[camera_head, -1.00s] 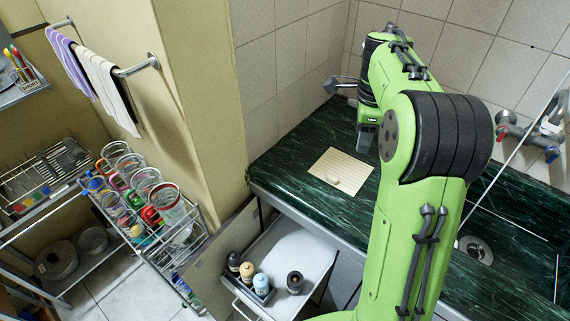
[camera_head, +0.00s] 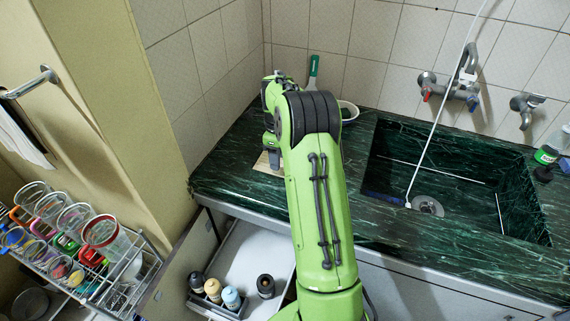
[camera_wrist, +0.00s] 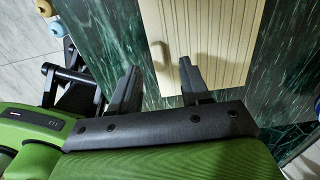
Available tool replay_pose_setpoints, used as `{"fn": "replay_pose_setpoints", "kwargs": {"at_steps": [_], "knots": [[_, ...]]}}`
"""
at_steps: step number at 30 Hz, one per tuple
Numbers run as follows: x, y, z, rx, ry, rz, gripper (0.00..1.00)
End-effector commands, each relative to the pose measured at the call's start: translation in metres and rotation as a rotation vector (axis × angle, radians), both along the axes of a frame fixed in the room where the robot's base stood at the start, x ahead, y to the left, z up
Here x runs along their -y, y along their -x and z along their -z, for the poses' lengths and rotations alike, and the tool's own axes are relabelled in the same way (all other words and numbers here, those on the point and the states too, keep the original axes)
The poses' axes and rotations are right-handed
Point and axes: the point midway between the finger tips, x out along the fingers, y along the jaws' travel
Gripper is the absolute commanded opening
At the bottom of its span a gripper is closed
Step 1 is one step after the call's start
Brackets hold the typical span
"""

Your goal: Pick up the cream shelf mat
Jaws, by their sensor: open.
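The cream shelf mat (camera_wrist: 225,35) is a slatted pale board lying flat on the dark green marble counter. In the head view only a corner of the mat (camera_head: 262,164) shows, with the rest hidden behind my arm. My gripper (camera_wrist: 157,78) is open and empty, at one end of the mat. In the wrist view its right finger overlaps the mat, and its left finger is over the green counter beside the mat's edge. A small rounded beige piece (camera_wrist: 160,52) shows at the mat's left edge, between the fingers. I cannot tell the gripper's height above the mat.
The dark green counter (camera_head: 225,170) meets a tiled wall behind. A bowl (camera_head: 347,111) and a green-handled tool (camera_head: 313,72) are behind my arm. The sink (camera_head: 455,180) lies to the right. Below, an open drawer (camera_head: 250,250) holds bottles (camera_head: 213,289).

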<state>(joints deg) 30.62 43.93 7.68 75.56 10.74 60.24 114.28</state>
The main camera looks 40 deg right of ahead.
Motion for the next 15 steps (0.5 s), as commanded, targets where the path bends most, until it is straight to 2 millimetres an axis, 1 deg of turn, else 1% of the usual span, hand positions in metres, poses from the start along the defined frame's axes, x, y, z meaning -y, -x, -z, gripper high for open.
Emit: {"fn": "replay_pose_setpoints", "kwargs": {"at_steps": [1, 3, 5, 7, 12, 13, 15], "knots": [[-0.001, 0.002, 0.016, -0.005, -0.002, 0.0, 0.47], [-0.002, 0.003, 0.028, -0.005, -0.002, 0.0, 0.47], [-0.002, 0.003, 0.036, -0.003, -0.002, -0.001, 0.47], [-0.002, 0.003, 0.039, -0.002, -0.002, -0.001, 0.47], [-0.001, 0.002, 0.038, -0.001, 0.0, -0.001, 0.47], [-0.001, 0.002, 0.038, -0.001, 0.0, -0.001, 0.45], [-0.001, 0.002, 0.038, -0.001, 0.0, -0.001, 0.35]]}}
